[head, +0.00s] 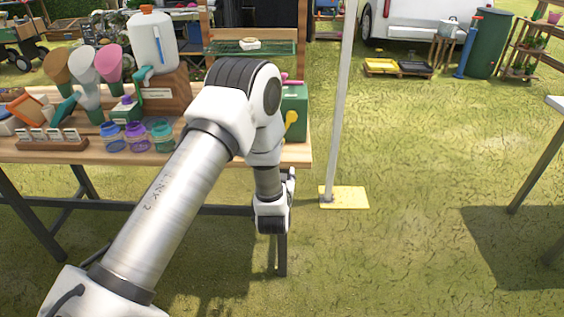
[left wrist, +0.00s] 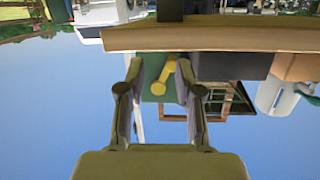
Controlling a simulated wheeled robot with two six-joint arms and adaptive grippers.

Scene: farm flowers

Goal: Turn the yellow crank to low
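The yellow crank (head: 291,119) is on the front of a green box (head: 295,98) at the right end of the wooden table. My left arm hides part of the box. My left gripper (head: 287,185) is below and in front of the crank, near the table's right end. In the left wrist view, which is upside down, the fingers of my left gripper (left wrist: 160,75) are spread apart. The crank (left wrist: 163,77) appears between them, farther away, with no contact visible. My right gripper is out of view.
The wooden table (head: 70,156) holds a white jug (head: 152,48), several colored jars (head: 137,137) and cone-shaped holders left of my arm. A pale pole (head: 343,100) on a yellow base (head: 345,197) stands right of the table. Grass beyond it is open.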

